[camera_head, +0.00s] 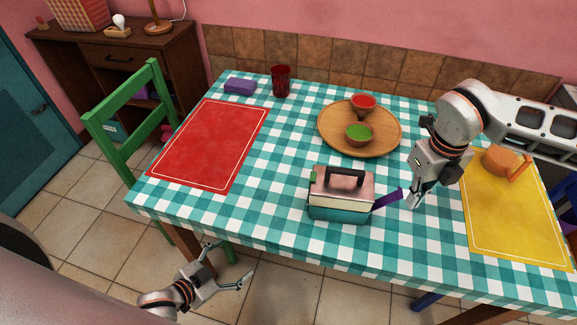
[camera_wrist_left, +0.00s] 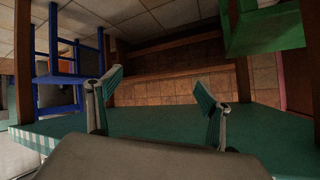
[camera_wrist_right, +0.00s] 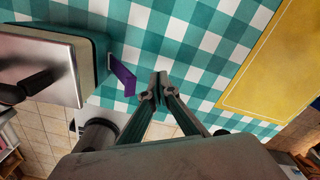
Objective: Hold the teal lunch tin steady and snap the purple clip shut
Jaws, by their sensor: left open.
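The teal lunch tin (camera_head: 338,212) stands on the checked tablecloth near the front edge, with a cream band, shiny lid and black handle; it also shows in the right wrist view (camera_wrist_right: 103,57). The purple clip (camera_head: 386,199) sticks out from its right side, swung away from the wall; it also shows in the right wrist view (camera_wrist_right: 122,75). My right gripper (camera_head: 414,199) is shut and empty, fingertips together (camera_wrist_right: 158,84), just right of the clip and apart from it. My left gripper (camera_head: 234,263) is open and empty, in front of and below the table edge.
A red mat (camera_head: 210,145) is left; a yellow mat (camera_head: 510,220) with an orange pot (camera_head: 500,160) is right. Cloth left of the tin is clear.

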